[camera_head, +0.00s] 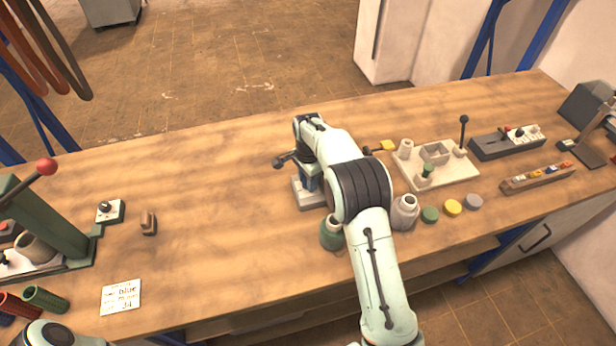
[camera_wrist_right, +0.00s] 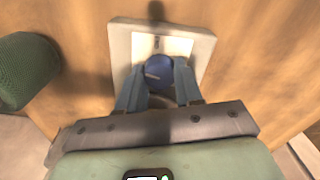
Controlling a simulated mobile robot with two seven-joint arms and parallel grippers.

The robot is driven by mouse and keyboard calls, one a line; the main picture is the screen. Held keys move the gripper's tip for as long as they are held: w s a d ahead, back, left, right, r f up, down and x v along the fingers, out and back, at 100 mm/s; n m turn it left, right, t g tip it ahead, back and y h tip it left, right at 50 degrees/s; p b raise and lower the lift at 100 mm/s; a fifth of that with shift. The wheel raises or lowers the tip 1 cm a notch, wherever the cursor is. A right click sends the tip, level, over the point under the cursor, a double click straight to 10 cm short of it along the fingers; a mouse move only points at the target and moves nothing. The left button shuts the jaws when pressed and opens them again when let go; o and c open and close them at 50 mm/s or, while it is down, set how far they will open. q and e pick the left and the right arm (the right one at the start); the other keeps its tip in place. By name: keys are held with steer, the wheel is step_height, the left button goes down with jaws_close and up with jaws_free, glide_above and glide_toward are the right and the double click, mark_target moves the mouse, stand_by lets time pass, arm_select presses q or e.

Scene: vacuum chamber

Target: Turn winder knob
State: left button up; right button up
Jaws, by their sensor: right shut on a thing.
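The winder stands near the middle of the bench. Its pale base (camera_head: 308,199) shows under my right wrist, and in the right wrist view the same square base (camera_wrist_right: 120,45) lies below the fingers. My right gripper (camera_head: 309,183) points down at it, and my wrist hides most of the winder in the head view. In the right wrist view the gripper (camera_wrist_right: 159,84) is shut on a round dark-blue knob (camera_wrist_right: 158,70), with one finger on each side. My left gripper is out of view.
A pale fixture board (camera_head: 462,178) is further right. A green lever press (camera_head: 60,225) stands at left. The bench between is mostly clear.

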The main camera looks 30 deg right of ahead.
steer(key=m, duration=0.3)
steer(key=shift+r+p, duration=0.1)
steer(key=shift+p, duration=0.3)
steer(key=m, duration=0.2)
steer(key=shift+m+p, duration=0.3)
steer(key=shift+p, duration=0.05)
steer(key=m, duration=0.2)
steer(key=shift+m, duration=0.4)
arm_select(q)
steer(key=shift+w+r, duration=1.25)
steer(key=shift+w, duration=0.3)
arm_select(e)
steer(key=shift+s+m, duration=0.1)
steer(key=shift+m, duration=2)
steer(key=o, duration=1)
steer(key=shift+o, duration=0.2)
